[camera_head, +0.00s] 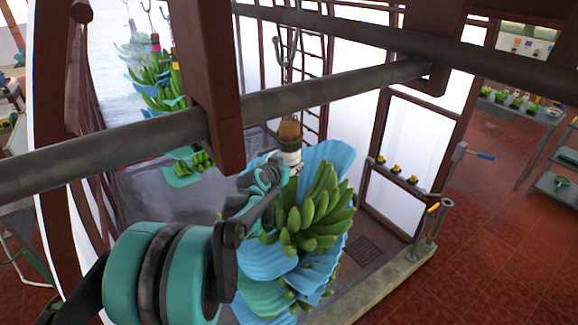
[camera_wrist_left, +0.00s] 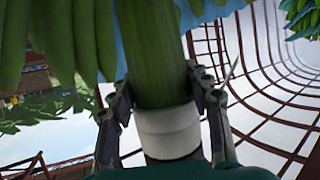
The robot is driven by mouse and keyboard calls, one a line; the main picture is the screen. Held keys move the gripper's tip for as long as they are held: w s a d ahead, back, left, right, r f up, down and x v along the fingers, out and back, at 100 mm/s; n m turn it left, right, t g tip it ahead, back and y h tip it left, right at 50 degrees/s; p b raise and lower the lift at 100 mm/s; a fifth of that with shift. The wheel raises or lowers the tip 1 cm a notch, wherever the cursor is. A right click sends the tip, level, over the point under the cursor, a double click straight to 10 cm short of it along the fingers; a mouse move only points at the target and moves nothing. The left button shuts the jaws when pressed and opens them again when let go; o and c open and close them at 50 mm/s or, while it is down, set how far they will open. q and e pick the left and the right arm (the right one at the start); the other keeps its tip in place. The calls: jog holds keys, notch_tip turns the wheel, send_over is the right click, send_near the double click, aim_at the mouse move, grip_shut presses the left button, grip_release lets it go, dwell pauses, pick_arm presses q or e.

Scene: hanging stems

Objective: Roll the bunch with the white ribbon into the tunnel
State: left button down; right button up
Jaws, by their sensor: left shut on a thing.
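The bunch with the white ribbon (camera_head: 322,212) hangs below the overhead rail in the head view, with green bananas and blue sheets between its tiers. Its white ribbon (camera_head: 290,158) wraps the upper stem and shows large in the left wrist view (camera_wrist_left: 168,131). My left gripper (camera_head: 276,174) is shut on the stem beside the ribbon, one finger on each side in the wrist view (camera_wrist_left: 165,100). What the stem's brown top hangs from is hidden behind the rail. The tunnel (camera_head: 88,110), with curved red ribs and pale misty walls, lies to the left. My right gripper is out of view.
A grey rail (camera_head: 260,104) crosses above the bunch, with a dark red post (camera_head: 205,75) at its left. Other bunches (camera_head: 160,82) hang inside the tunnel. A framed panel with small yellow-topped fixtures (camera_head: 398,172) and a low kerb (camera_head: 385,285) stand to the right.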

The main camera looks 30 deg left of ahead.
pick_arm(q)
jog(key=shift+w+a, duration=0.25)
jog(key=shift+a, duration=0.15)
jog(key=w+a+b, duration=0.1)
jog(key=w+a, duration=0.1)
jog(key=a, duration=0.3)
jog(key=w+a+b, duration=0.1)
jog(key=w+a, duration=0.1)
jog(key=a, duration=0.3)
jog(key=w+a+b, duration=0.1)
jog(key=w+a, duration=0.1)
jog(key=a, duration=0.4)
jog(key=shift+w+a, duration=0.1)
jog(key=shift+w, duration=0.2)
jog(key=shift+w+a, duration=0.3)
jog(key=shift+a, duration=0.3)
